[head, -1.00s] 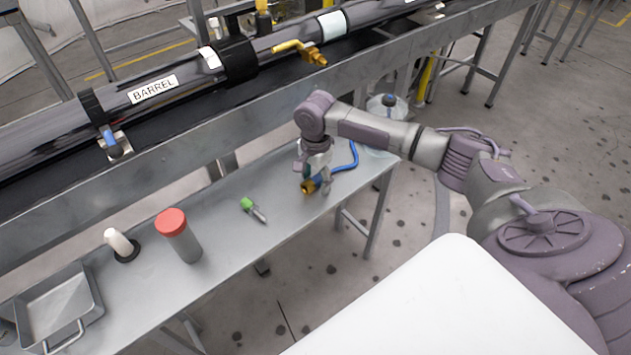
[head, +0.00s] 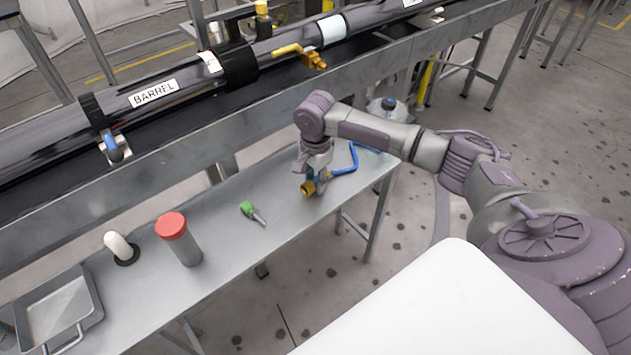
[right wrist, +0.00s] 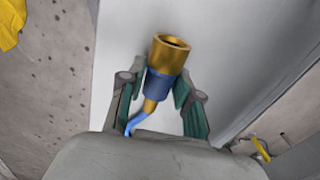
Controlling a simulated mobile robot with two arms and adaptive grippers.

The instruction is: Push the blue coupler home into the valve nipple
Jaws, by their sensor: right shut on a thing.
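The blue coupler, with a brass mouth (head: 307,188) and a blue hose behind it, is at the right end of the bench. My right gripper (head: 315,182) is shut on it from above. In the right wrist view the coupler's blue collar (right wrist: 161,86) sits between the two green-padded fingers, its brass mouth pointing away from the palm. I cannot tell whether the coupler touches the bench. The brass valve with a yellow handle (head: 290,50) and its nipple (head: 316,61) sits on the barrel's front side, behind and above the gripper. My left gripper is not in view.
The bench (head: 220,225) holds a green-headed tool (head: 247,208), a red-capped grey cylinder (head: 183,246), a white bent piece on a black base (head: 118,245) and a metal tray (head: 97,300). A steel rail (head: 200,150) runs between bench and barrel (head: 190,92).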

